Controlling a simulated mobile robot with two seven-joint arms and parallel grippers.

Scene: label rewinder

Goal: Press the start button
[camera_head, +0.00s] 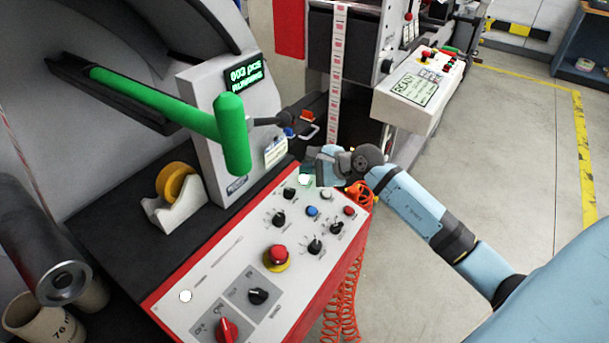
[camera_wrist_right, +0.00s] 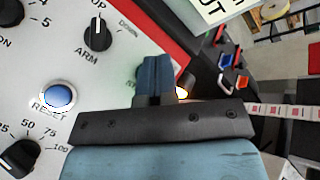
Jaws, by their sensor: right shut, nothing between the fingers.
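The white control panel (camera_head: 222,268) with a red edge slopes across the lower middle of the head view. At its far end a bright lit round button (camera_head: 304,179) has a green glow around it; I take it as the start button, though its label is not readable. My right gripper (camera_head: 311,165) is shut and empty, with its fingertips right at this button. In the right wrist view the shut fingers (camera_wrist_right: 154,78) point down at the panel and cover what lies beneath; a green tint shows beside them. I cannot tell whether they touch. My left gripper is not in view.
The blue RESET button (camera_wrist_right: 57,96) and the ARM knob (camera_wrist_right: 98,33) are close to the fingers. A red emergency button (camera_head: 277,253) sits mid-panel. A display (camera_head: 243,76) reads "003 PCS RUNNING". Floor at right is clear.

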